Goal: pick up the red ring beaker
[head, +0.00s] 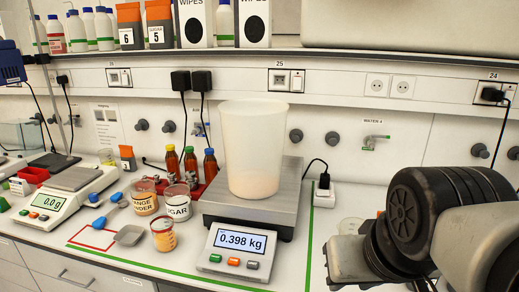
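A small beaker (163,236) with a reddish rim and orange contents stands on the white bench, in front of the sugar jar (178,205). It is the closest match to the red ring beaker, but its ring is too small to make out clearly. The orange powder jar (144,200) stands just behind it to the left. My arm is at the right edge, well apart from the beaker. My gripper's fingers are not visible.
A tall translucent beaker (252,145) stands on a scale (240,252) reading 0.398 kg, between the small beaker and my arm. Several brown bottles (190,165) stand behind the jars. A grey scoop (129,235) lies left of the small beaker. Another scale (50,205) is further left.

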